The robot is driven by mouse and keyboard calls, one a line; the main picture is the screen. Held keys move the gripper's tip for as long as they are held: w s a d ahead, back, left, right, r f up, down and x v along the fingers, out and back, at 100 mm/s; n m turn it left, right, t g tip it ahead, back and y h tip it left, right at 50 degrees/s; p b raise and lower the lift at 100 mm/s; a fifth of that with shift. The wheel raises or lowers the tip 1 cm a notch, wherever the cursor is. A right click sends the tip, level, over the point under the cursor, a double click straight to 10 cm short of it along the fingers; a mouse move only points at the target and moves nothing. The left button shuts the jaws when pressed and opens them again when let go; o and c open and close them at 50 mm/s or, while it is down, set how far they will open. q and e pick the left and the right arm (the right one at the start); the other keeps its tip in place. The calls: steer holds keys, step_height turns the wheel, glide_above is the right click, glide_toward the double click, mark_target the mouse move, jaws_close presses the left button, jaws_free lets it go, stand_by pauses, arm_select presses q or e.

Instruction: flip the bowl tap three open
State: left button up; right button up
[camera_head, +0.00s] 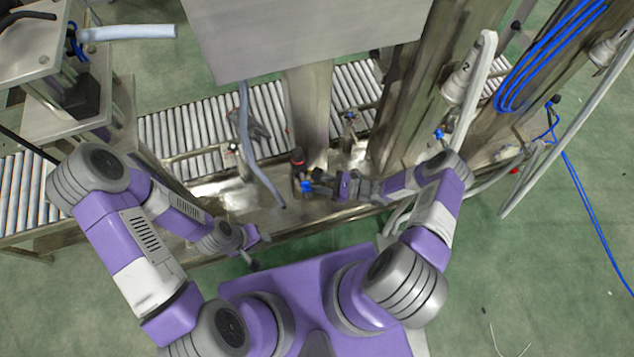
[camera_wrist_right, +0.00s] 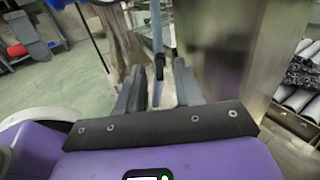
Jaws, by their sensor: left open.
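A small tap with a blue handle (camera_head: 306,186) stands at the middle of the steel bench, below a dark fitting with a red top (camera_head: 297,158). I see no number on it. My right gripper (camera_head: 318,184) reaches in from the right, with its tips close to the blue handle; I cannot tell whether they touch. In the right wrist view its fingers (camera_wrist_right: 160,88) are apart, with a thin grey-blue bar with a dark end (camera_wrist_right: 159,65) in line with the gap. My left gripper (camera_head: 258,250) is open and empty in front of the bench edge.
A steel post (camera_head: 308,110) rises behind the tap. A grey hose (camera_head: 250,150) hangs to its left. A roller conveyor (camera_head: 190,130) runs behind. At the right are a funnel marked 2 (camera_head: 458,82), white pipes and coiled blue hose (camera_head: 540,60). Green floor lies in front.

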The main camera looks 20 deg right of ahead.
steer(key=shift+a, duration=0.1)
jaws_close()
steer(key=shift+w+n+g, duration=0.15)
steer(key=shift+n+g, duration=0.15)
steer(key=shift+w+d+n+g+y, duration=0.1)
steer(key=shift+w+n+g+y, duration=0.3)
steer(key=shift+n+g, duration=0.7)
steer(key=shift+w+d+n+g+y, duration=0.15)
steer(key=shift+w+n+g+y, duration=0.3)
steer(key=shift+g, duration=1.1)
steer(key=shift+w+d+n+g+y, duration=0.15)
steer(key=shift+w+n+g, duration=0.15)
steer(key=shift+n+g, duration=0.85)
steer(key=shift+w+g, duration=0.1)
steer(key=shift+g, duration=0.4)
jaws_free()
